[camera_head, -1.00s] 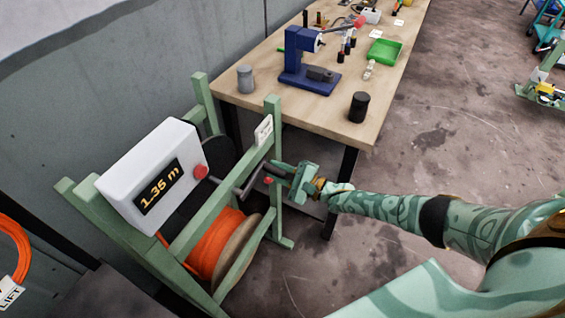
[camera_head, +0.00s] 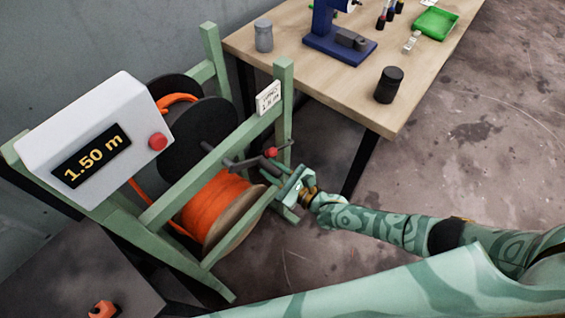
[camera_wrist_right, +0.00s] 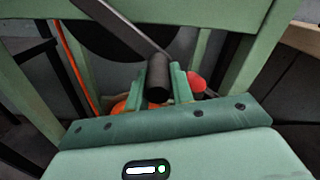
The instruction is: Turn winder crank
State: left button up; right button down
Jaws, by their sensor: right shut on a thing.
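The winder is a green frame with an orange cable spool (camera_head: 217,203) and a white meter box (camera_head: 82,147) whose display reads 1.50 m. The dark crank arm (camera_head: 242,163) sticks out on the frame's near right side. My right gripper (camera_head: 277,178) is at the crank's end. In the right wrist view the dark crank handle (camera_wrist_right: 158,82) sits between the two green fingers, which are shut on it. In the head view the handle is mostly hidden by the gripper. My left gripper is not in view.
A red knob (camera_head: 270,152) is close above my right gripper, and a red button (camera_head: 158,142) is on the meter box. A wooden table (camera_head: 330,85) stands behind, with a blue press (camera_head: 338,40) and a black jar (camera_head: 389,85). Floor to the right is clear.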

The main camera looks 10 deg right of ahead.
jog(key=shift+s+a+f+m, duration=0.15)
jog(key=shift+s+a+m, duration=0.25)
jog(key=shift+a, duration=0.2)
jog(key=c, duration=1.2)
grip_release()
jog(key=shift+a, duration=0.1)
jog(key=shift+d, duration=0.3)
jog(key=p+v, duration=0.1)
jog(key=v, duration=1.5)
jog(key=shift+s, duration=0.2)
jog(key=shift+a, duration=0.1)
